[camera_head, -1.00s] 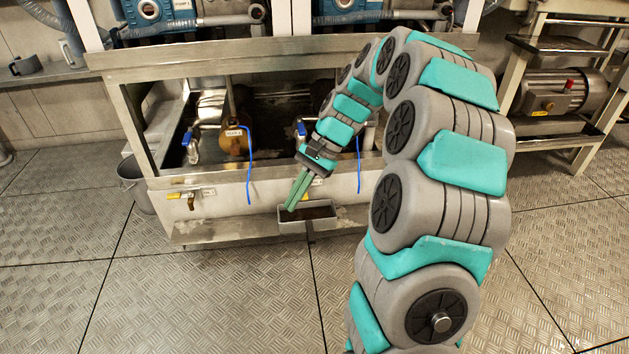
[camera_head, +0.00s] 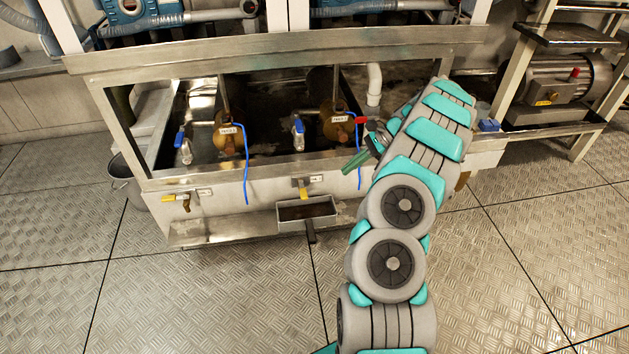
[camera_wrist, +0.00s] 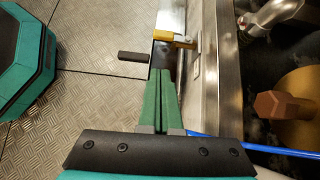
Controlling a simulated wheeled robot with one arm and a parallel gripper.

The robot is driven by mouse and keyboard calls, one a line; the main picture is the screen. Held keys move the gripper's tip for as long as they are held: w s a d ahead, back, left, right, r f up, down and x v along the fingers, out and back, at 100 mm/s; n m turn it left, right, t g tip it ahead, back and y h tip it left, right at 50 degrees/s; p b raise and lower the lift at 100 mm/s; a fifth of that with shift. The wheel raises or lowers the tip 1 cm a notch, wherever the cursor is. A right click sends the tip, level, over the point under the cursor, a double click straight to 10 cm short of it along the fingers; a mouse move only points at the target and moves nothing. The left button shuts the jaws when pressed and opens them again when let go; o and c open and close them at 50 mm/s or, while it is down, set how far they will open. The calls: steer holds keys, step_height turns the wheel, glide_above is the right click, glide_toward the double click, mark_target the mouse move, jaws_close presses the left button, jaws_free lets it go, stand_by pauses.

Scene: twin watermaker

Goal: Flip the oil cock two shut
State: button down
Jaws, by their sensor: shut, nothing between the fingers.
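Two yellow-handled cocks sit on the tank's front wall in the head view. The middle cock (camera_head: 304,192), above a small drip tray (camera_head: 290,213), has its handle pointing down. The left cock (camera_head: 170,198) has its handle lying sideways, pointing left. I cannot read their labels, so which is cock two is not clear. My gripper (camera_head: 347,165) is shut and empty, right of and above the middle cock, apart from it. In the wrist view, the green fingers (camera_wrist: 160,74) are together, pointing toward the tray and a yellow handle (camera_wrist: 172,37), without visible contact.
A blue hose (camera_head: 246,165) hangs over the tank front (camera_head: 250,198); another hangs close to my gripper. Blue-handled taps (camera_head: 298,134) and brown round fittings (camera_head: 228,135) stand inside the tank. A dark tab (camera_wrist: 133,57) sticks out from the tray. The floor (camera_head: 240,285) in front is clear.

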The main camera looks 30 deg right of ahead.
steer(key=shift+w+d+f+m, duration=0.15)
steer(key=shift+d+f+m, duration=0.25)
steer(key=shift+d, duration=0.4)
steer(key=shift+f, duration=0.1)
glide_toward(303, 189)
step_height(303, 189, down, 6)
steer(key=a, duration=0.2)
steer(key=shift+a, duration=0.65)
steer(key=shift+a, duration=0.1)
steer(key=shift+s+a+t, duration=0.1)
steer(key=shift+s+t, duration=0.1)
steer(key=shift+t, duration=0.1)
